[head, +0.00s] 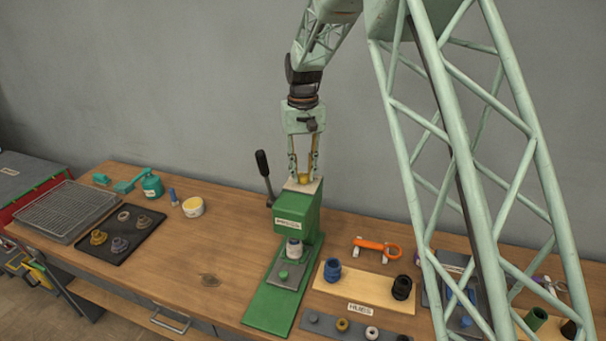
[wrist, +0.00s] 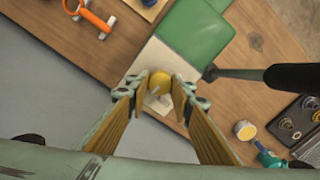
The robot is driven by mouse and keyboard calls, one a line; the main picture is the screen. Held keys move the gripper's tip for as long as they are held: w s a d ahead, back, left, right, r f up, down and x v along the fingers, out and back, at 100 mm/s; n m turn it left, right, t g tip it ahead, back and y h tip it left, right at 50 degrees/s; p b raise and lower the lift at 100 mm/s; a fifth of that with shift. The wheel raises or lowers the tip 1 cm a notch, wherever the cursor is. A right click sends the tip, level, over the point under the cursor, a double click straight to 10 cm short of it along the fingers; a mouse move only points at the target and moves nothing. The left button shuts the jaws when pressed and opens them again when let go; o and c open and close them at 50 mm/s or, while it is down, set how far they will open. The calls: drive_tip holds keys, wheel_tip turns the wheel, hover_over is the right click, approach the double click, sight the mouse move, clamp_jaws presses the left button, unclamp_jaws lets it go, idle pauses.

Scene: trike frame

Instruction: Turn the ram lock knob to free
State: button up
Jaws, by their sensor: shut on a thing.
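The ram lock knob is a small yellow knob (wrist: 159,82) on the pale top plate (wrist: 150,57) of the green press (head: 292,222). It also shows in the head view (head: 304,179), between my fingertips. My gripper (head: 304,176) points down at the top of the press, its fingertips shut on the knob from both sides. In the wrist view my gripper (wrist: 160,88) has yellow-lined fingers reaching to the knob. A pale pointer or mark lies beside the knob on the plate; what it points to is too small to read.
The press lever (head: 264,174) with a black grip stands just left of the press head. An orange tool (head: 377,246) and the hubs board (head: 365,288) lie to the right. A black tray (head: 121,236) of parts is at the left. Open wood lies between tray and press.

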sight(303, 175)
drive_tip(key=m, duration=0.4)
drive_tip(key=shift+m, duration=0.3)
drive_tip(key=shift+m+b, duration=0.4)
drive_tip(key=shift+m, duration=1.4)
drive_tip(key=o, duration=0.9)
drive_tip(key=shift+c, duration=0.2)
drive_tip(key=shift+r, duration=0.1)
wheel_tip(303, 175, up, 12)
